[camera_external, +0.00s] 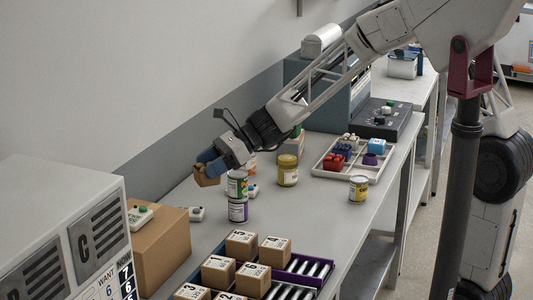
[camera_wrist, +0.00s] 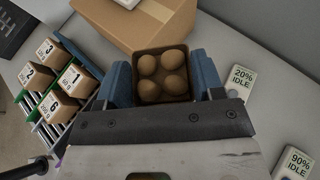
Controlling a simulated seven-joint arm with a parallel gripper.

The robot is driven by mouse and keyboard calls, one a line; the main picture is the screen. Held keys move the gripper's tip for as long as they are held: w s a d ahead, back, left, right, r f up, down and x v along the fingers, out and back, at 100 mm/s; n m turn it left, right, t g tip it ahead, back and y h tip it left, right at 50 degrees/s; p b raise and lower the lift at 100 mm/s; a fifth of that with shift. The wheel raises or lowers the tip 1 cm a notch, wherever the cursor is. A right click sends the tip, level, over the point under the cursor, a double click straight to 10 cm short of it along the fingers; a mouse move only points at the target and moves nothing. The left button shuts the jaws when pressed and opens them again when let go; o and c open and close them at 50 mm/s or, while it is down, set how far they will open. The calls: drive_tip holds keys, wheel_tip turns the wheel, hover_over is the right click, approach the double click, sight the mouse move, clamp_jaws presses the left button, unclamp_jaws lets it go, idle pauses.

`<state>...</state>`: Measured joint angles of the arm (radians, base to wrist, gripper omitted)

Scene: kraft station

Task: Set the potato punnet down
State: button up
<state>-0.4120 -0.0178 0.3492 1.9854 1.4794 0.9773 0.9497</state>
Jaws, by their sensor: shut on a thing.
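The potato punnet (camera_wrist: 161,98) is a small brown tray with several round tan potatoes in it. In the wrist view it sits between the two blue fingers of my gripper (camera_wrist: 163,80), which is shut on it. In the external view the punnet (camera_external: 206,180) hangs below the blue fingertips of my gripper (camera_external: 208,163). It appears to be above the grey bench (camera_external: 335,222), left of the stacked cans. The exact gap under it cannot be told.
A large cardboard box (camera_external: 162,250) stands at the left, close ahead in the wrist view (camera_wrist: 110,28). A green-label can (camera_external: 237,184) stands on a purple-label can (camera_external: 238,211). Numbered boxes (camera_external: 241,245) sit on rollers. A labelled white device (camera_wrist: 240,82) lies right of the punnet.

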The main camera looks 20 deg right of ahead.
wheel_tip(320, 180, down, 7)
idle(0.5)
drive_tip(key=shift+f, duration=3.05)
drive_tip(key=shift+f, duration=1.85)
drive_tip(key=shift+f, duration=0.15)
drive_tip(key=o, duration=0.7)
